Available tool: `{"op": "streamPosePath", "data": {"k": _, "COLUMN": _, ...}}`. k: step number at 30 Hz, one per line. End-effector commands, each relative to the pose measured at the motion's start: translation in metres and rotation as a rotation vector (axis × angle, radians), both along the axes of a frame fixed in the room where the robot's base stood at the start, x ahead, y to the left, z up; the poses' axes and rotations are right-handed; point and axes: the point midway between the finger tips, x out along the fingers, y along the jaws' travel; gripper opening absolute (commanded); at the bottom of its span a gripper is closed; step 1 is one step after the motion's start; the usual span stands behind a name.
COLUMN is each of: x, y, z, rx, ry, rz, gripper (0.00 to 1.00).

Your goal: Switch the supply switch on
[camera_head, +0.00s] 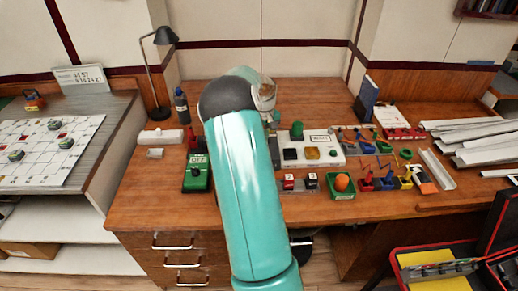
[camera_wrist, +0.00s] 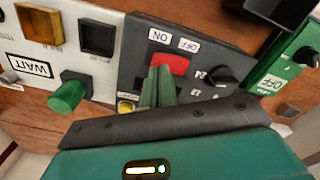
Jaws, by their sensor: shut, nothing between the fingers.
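In the wrist view a dark grey box (camera_wrist: 130,68) carries a red rocker switch (camera_wrist: 175,63), with an ON label (camera_wrist: 160,36) and an OFF label (camera_wrist: 188,46) beside it. No supply label is readable, so I cannot tell for sure that this is the supply switch. Which side of the rocker is pressed is unclear. My gripper (camera_wrist: 159,75) is shut and empty, its green fingertips at the rocker's near left part and covering some of it. Contact cannot be told.
A black knob (camera_wrist: 228,74) sits right of the rocker. A white panel (camera_wrist: 75,65) with a green knob (camera_wrist: 69,92) and WAIT label adjoins at left. A green OFF box (camera_head: 196,175) stands left of my arm. Wires and small parts crowd the desk's right side.

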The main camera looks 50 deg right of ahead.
Motion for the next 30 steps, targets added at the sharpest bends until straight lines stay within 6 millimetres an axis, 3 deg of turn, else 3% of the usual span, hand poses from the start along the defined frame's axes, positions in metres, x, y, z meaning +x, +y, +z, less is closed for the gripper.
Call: {"op": "streamPosePath", "data": {"k": 30, "x": 0.000, "y": 0.000, "z": -0.013, "rx": 0.000, "ry": 0.001, "rz": 0.000, "gripper": 0.00}}
